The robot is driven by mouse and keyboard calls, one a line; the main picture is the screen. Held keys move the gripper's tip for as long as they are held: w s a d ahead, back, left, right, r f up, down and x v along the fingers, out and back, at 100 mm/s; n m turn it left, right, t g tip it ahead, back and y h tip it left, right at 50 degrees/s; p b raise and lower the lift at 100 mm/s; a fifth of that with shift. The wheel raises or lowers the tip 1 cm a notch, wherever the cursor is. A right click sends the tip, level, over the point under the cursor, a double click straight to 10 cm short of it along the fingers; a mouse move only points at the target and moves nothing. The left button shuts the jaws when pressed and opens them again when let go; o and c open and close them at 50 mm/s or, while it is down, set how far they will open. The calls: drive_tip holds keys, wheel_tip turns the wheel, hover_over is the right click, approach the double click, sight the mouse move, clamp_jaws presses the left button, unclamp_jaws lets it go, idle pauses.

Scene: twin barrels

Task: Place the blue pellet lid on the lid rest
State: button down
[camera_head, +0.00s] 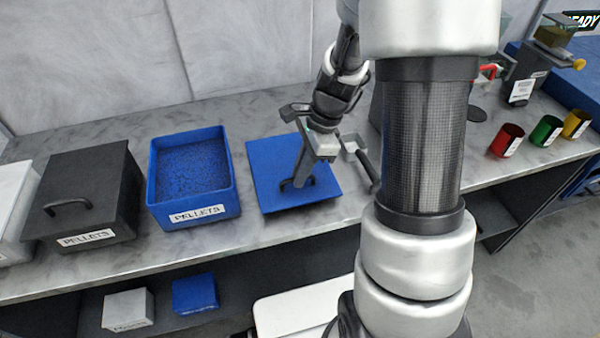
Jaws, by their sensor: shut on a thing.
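The blue pellet lid (268,184) is a flat square plate with a dark handle, to the right of the open blue pellet box (190,203). My gripper (300,178) reaches down from above and is shut on the lid's handle. The lid looks level and is over the counter; I cannot tell whether it touches the surface or hangs just above it. No lid rest can be made out; anything under the lid is hidden.
The grey counter (110,282) has a black lidded pellet box (95,195) at left. A scoop (366,165) lies right of the lid, partly behind my arm. Red (506,140), green (545,131) and yellow (576,124) cups stand far right.

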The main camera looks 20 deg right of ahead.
drive_tip(key=c, duration=1.9)
unclamp_jaws()
drive_tip(key=shift+o, duration=0.2)
drive_tip(key=shift+r, duration=0.1)
